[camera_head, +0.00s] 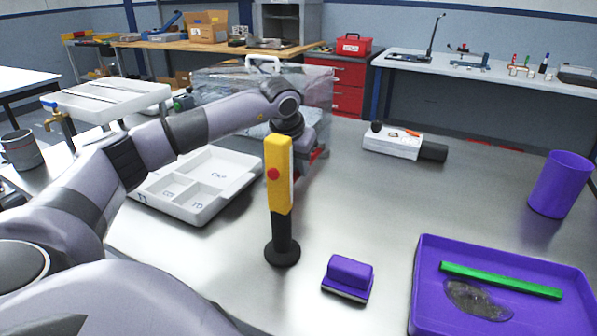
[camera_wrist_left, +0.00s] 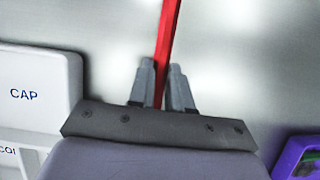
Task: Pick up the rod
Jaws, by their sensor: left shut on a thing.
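My left gripper (camera_wrist_left: 161,70) is shut on a red rod (camera_wrist_left: 167,32) in the left wrist view. The rod runs between the two grey fingers and out past the top of that view, so its far end is cut off. In the head view the left gripper (camera_head: 303,152) is partly hidden behind a yellow post, and only a small red piece of the rod (camera_head: 318,154) shows beside it. A green bar (camera_head: 500,280) lies in the purple tray (camera_head: 424,290) at the lower right. My right gripper is not in view.
The yellow upright post (camera_head: 278,180) with a black base stands in front of the gripper. A white compartment tray (camera_head: 206,209) is to its left. A purple block (camera_head: 348,277), a white-and-black device (camera_head: 393,143) and a purple cup (camera_head: 560,185) stand on the table. The table's middle right is clear.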

